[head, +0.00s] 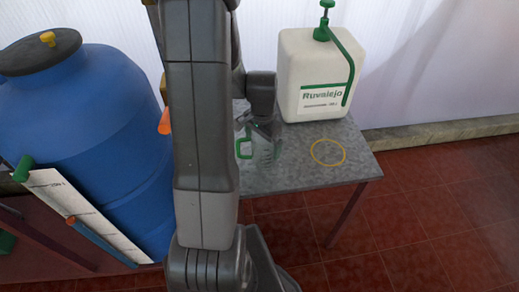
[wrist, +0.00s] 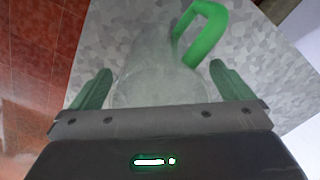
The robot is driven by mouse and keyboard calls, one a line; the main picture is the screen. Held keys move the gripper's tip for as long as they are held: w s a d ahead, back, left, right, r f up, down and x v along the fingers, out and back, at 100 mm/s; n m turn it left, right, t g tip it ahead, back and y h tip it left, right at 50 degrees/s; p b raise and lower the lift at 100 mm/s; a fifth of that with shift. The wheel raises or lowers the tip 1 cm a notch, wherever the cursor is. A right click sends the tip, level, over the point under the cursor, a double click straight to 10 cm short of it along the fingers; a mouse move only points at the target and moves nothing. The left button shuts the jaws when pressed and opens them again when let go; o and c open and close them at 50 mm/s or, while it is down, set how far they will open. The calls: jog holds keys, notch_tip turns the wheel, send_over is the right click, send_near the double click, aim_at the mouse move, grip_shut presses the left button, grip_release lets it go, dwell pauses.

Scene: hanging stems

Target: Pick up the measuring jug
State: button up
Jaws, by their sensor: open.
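The measuring jug (head: 264,156) is clear with a green handle and stands on the grey speckled table (head: 300,172), partly hidden behind my arm in the head view. In the wrist view the jug (wrist: 155,70) lies between the two green fingers of my gripper (wrist: 160,88), with its green handle (wrist: 205,35) at the upper right. The fingers are apart, one on each side of the jug, and a gap shows on both sides. My gripper (head: 262,132) is at the jug's top in the head view. The jug's near part is hidden by the gripper body.
A white container (head: 312,75) with a green pump stands at the table's back right. A yellow ring (head: 328,152) lies right of the jug. A large blue barrel (head: 100,130) stands at left, with a white board (head: 80,215) in front. Red floor tiles (head: 420,210) are clear at right.

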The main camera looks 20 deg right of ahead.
jog(key=shift+f, duration=0.9)
jog(key=c, duration=1.1)
